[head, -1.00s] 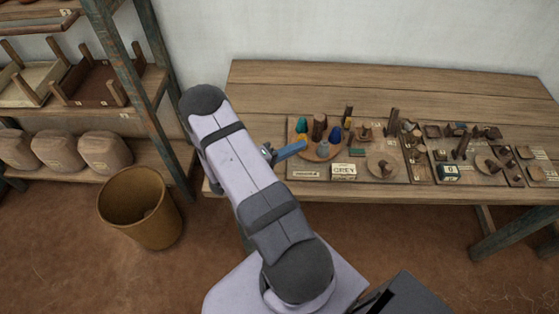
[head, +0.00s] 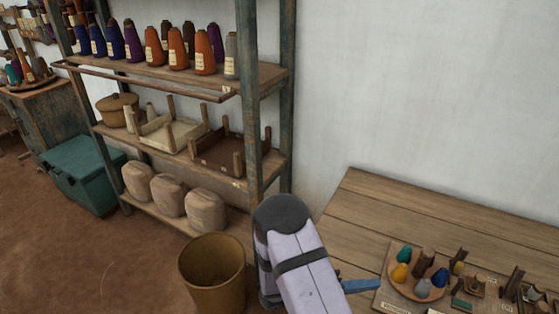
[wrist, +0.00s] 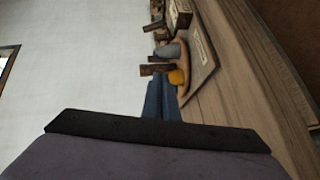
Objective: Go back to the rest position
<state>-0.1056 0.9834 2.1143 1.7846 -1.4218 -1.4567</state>
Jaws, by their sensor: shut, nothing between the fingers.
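My gripper (head: 361,285) shows at the lower right of the head view as a blue part sticking out past my arm, close to the left edge of a wooden board on the table. In the wrist view its blue fingers (wrist: 161,100) point toward the table items, are together and hold nothing. The board carries a round tray (head: 405,290) with yellow, teal, blue and grey cones around a dark wooden block (head: 424,262). The yellow cone (wrist: 177,77) and the grey cone (wrist: 168,50) also show beyond the fingertips in the wrist view.
The wooden table (head: 365,215) is bare at its back left. A shelf rack (head: 262,110) with several thread cones stands left of it. A brown bin (head: 213,270) stands on the floor beside my arm. A teal chest (head: 83,175) is at the far left.

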